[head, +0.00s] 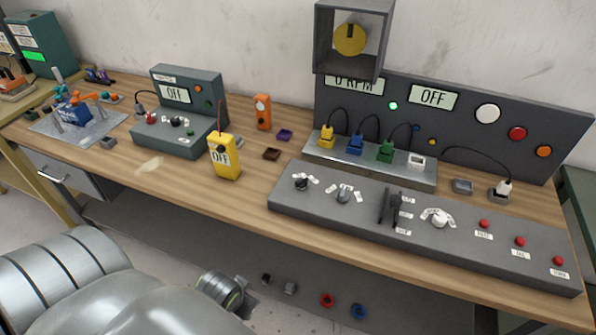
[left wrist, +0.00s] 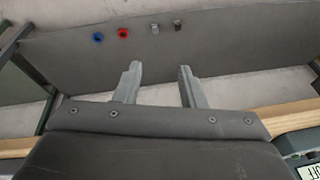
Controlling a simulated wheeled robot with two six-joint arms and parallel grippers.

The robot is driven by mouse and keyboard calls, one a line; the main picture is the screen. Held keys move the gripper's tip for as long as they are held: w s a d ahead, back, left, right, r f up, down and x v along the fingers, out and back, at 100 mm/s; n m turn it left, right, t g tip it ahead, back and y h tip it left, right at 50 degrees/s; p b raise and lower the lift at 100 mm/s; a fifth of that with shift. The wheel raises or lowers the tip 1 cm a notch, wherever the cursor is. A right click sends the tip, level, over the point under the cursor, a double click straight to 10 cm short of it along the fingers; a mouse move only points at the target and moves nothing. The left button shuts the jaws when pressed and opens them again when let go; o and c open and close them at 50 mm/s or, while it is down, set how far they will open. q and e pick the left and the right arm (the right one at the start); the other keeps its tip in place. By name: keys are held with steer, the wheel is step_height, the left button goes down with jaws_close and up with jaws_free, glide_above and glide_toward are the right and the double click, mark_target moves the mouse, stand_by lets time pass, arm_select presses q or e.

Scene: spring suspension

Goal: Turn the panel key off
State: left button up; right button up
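The long grey control panel (head: 420,240) lies along the table front. It carries a dark knob (head: 302,183), a grey knob (head: 344,195), a dark upright lever-like part (head: 391,206) and a white rotary knob (head: 438,217), each with small labels. The labels are too small for me to tell surely which control is the key or how it is set. My left gripper (left wrist: 160,66) is open and empty in the left wrist view, with a lower shelf behind its fingers. In the head view no gripper fingers show. My right gripper is not in view.
A display on the back board (head: 460,120) reads OFF. Red buttons (head: 520,241) sit at the panel's right. A yellow meter (head: 224,157) and a grey instrument box (head: 178,140) stand left. Several small parts lie on the lower shelf (head: 250,243).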

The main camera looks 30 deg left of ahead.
arm_select(q)
step_height(320, 180, up, 7)
steer(key=w+p, duration=0.2)
steer(key=m+g+h, duration=0.2)
steer(key=m+g, duration=0.1)
steer(key=m, duration=0.1)
glide_toward(299, 180)
steer(key=f+b, duration=0.2)
steer(key=b, duration=0.2)
steer(key=f+b, duration=0.2)
steer(key=b, duration=0.3)
steer(key=f+b, duration=0.2)
steer(key=b, duration=0.3)
steer(key=shift+w+d, duration=0.1)
steer(key=shift+d, duration=0.15)
steer(key=shift+f, duration=1.4)
steer(key=shift+p, duration=0.3)
jaws_close()
